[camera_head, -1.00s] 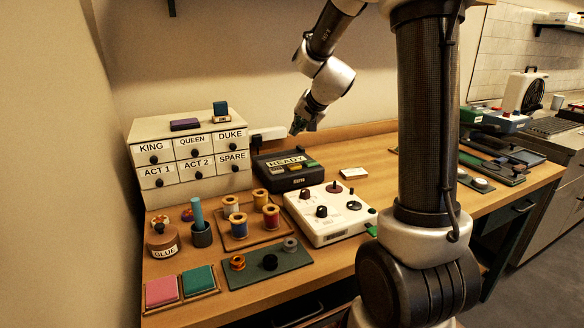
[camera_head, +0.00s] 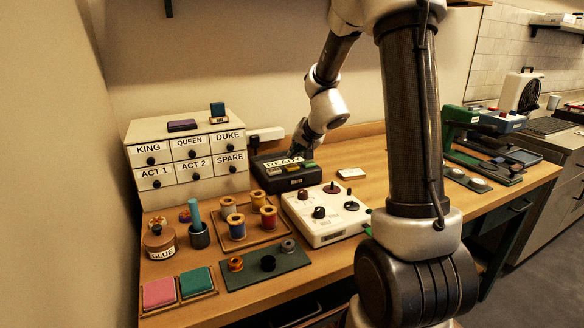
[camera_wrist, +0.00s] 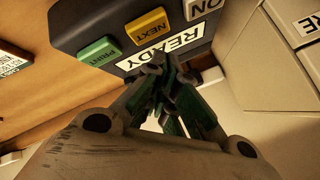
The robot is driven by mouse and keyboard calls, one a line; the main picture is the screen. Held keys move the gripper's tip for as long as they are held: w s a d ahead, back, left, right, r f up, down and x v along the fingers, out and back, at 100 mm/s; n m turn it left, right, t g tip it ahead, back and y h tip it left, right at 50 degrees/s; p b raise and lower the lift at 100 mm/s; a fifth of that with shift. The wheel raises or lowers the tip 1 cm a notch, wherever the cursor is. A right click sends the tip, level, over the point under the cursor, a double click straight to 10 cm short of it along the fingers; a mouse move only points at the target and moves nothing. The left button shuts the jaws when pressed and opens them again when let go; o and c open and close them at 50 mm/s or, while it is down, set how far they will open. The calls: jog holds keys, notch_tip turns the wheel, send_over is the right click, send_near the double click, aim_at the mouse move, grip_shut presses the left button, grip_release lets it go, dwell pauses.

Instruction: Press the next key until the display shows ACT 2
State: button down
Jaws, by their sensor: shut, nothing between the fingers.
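The dark label machine (camera_head: 285,172) stands on the table right of the drawer cabinet. Its display (camera_wrist: 165,50) reads READY in the wrist view; my arm partly covers it in the head view. The yellow NEXT key (camera_wrist: 150,27) lies between the green PRINT key (camera_wrist: 100,51) and a grey key (camera_wrist: 199,8) marked ON, cut off by the picture edge. My gripper (camera_wrist: 157,68) is shut and empty. Its fingertips appear in front of the display's lower edge in the wrist view, a short way from the NEXT key. I cannot tell whether they touch the machine.
The cabinet (camera_head: 187,166) with labelled drawers stands close on the left. Bare table lies beyond that box.

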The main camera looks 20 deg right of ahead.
aim_at(295, 166)
jog(key=shift+f, duration=0.55)
jog(key=shift+f, duration=0.1)
dwell(1.0)
jog(key=shift+f, duration=0.35)
jog(key=shift+f, duration=0.45)
dwell(0.5)
jog(key=shift+r, duration=0.9)
jog(key=shift+r, duration=2.5)
